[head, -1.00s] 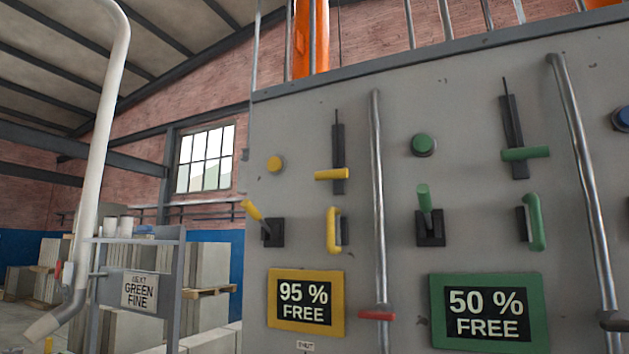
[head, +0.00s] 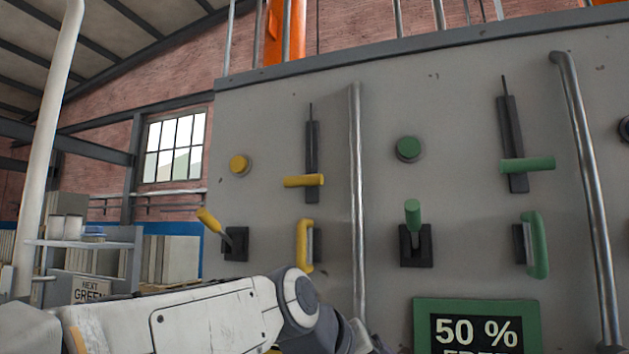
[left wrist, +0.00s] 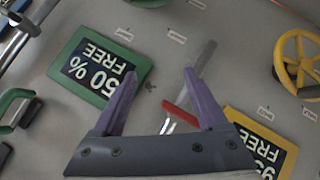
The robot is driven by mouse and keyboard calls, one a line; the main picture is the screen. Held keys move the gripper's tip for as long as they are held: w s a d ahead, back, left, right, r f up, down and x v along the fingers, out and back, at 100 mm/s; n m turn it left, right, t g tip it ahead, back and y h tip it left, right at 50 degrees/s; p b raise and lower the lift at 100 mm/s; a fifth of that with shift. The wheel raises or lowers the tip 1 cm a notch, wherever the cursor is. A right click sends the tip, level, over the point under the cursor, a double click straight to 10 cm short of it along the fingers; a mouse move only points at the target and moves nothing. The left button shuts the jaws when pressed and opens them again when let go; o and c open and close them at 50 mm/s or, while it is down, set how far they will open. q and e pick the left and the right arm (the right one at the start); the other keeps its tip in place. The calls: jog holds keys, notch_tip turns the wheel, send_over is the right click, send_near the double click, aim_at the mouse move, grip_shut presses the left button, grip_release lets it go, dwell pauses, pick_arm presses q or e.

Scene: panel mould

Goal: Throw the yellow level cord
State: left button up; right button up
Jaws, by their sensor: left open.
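On the grey panel, the yellow controls are a round button (head: 240,164), a crossbar handle (head: 304,181) on a dark vertical strip, a tilted lever (head: 209,220) and an upright grip (head: 304,245). I cannot tell which one is the level cord. My left arm crosses the bottom of the head view, and its gripper is not visible there. In the left wrist view, my left gripper (left wrist: 160,78) is open and empty, facing the panel. A red handle (left wrist: 180,115) on a metal pipe shows between and behind its purple fingers. My right gripper is not in view.
Green controls, such as a button (head: 408,149) and a crossbar (head: 527,164), sit right of a vertical pipe (head: 357,200). The wrist view shows a green-framed sign (left wrist: 100,75), a yellow-framed sign (left wrist: 262,145) and a yellow wheel (left wrist: 297,60). A shelf (head: 85,244) stands at left.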

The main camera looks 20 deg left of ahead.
pick_arm(q)
jog(key=w+a+r+n+t+y+p, duration=0.15)
jog(key=a+r, duration=0.25)
jog(key=r, duration=0.4)
jog(key=w+a+r+n+t, duration=0.2)
jog(key=a+r+n+t, duration=0.15)
jog(key=r, duration=0.55)
jog(key=n+t+y+p, duration=0.2)
jog(key=t+y, duration=0.1)
send_near(301, 180)
jog(key=w, duration=0.3)
jog(key=shift+h, duration=0.25)
jog(key=w+p, duration=0.4)
jog(key=w, duration=0.4)
jog(key=shift+w, duration=0.75)
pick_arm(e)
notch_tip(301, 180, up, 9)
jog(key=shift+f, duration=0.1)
pick_arm(q)
jog(key=shift+f, duration=0.1)
grip_shut()
